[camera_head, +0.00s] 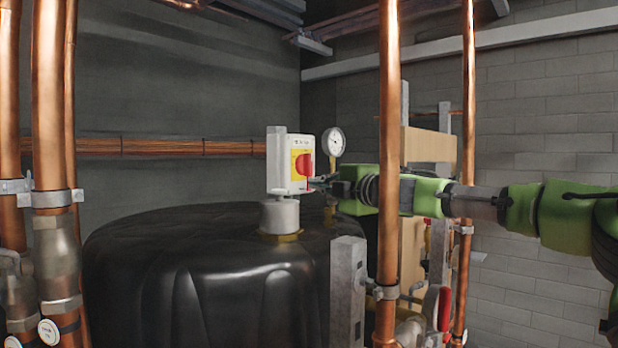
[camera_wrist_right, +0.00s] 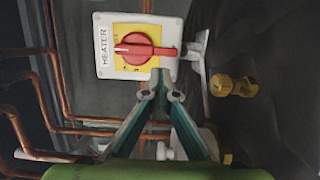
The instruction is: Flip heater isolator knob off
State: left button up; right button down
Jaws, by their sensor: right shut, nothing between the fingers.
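The heater isolator is a white box (camera_head: 285,172) with a yellow plate and a red knob (camera_head: 305,165), standing above the black tank. In the right wrist view the box (camera_wrist_right: 104,65) carries the word HEATER and its red knob (camera_wrist_right: 140,47) has its bar lying sideways, pointing along the picture's width. My right gripper (camera_head: 318,184) reaches in from the right, at the knob's lower right. In the wrist view its fingertips (camera_wrist_right: 160,78) are together and empty, just below the knob's right part. I cannot tell whether they touch it. My left gripper is not in view.
A black tank (camera_head: 200,270) stands below the box. A pressure gauge (camera_head: 333,141) is just right of it. A vertical copper pipe (camera_head: 389,80) passes in front of my right arm, and another copper pipe (camera_head: 469,90) stands farther right. Copper pipes (camera_head: 48,100) also stand at left.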

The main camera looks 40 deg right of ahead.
aim_at(307, 172)
jog(key=shift+w+d+p, duration=0.15)
jog(key=shift+w+p, duration=0.1)
jog(key=shift+w, duration=0.7)
jog(key=shift+w+d+p, duration=0.15)
jog(key=shift+w+p, duration=0.1)
jog(key=shift+w, duration=0.65)
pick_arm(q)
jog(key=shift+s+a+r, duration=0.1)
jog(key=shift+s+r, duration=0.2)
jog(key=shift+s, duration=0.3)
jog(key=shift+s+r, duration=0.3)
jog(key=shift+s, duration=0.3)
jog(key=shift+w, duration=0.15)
